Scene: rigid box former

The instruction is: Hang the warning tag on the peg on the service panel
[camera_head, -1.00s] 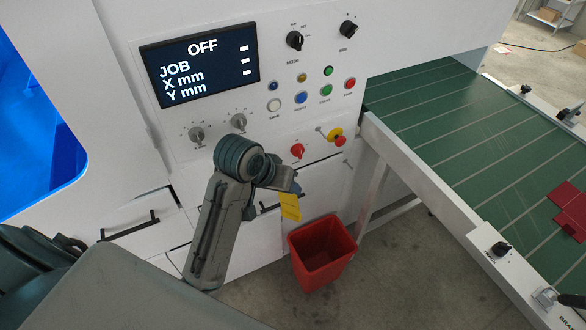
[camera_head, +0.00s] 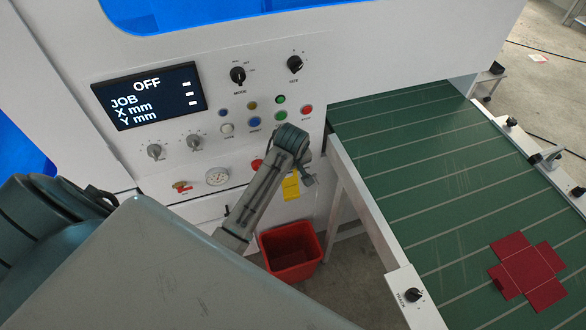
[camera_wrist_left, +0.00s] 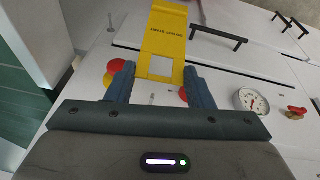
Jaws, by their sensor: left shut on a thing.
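The yellow warning tag (camera_head: 291,187) hangs below my left gripper (camera_head: 304,179), in front of the lower right of the white service panel (camera_head: 235,155). In the left wrist view the tag (camera_wrist_left: 163,38) extends beyond the fingers of my left gripper (camera_wrist_left: 160,84), which are shut on its near end; dark print and a pale square show on it. A small thin grey peg (camera_wrist_left: 110,21) stands out from the panel to the left of the tag, apart from it. In the head view my arm covers this part of the panel. My right gripper is not in view.
A yellow-and-red button (camera_wrist_left: 115,68) and a red knob (camera_wrist_left: 184,95) sit near the fingers. A gauge (camera_head: 217,176) is left of the arm. A red bin (camera_head: 290,252) stands below. The green conveyor (camera_head: 430,160) is at the right, carrying a red flat blank (camera_head: 528,270).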

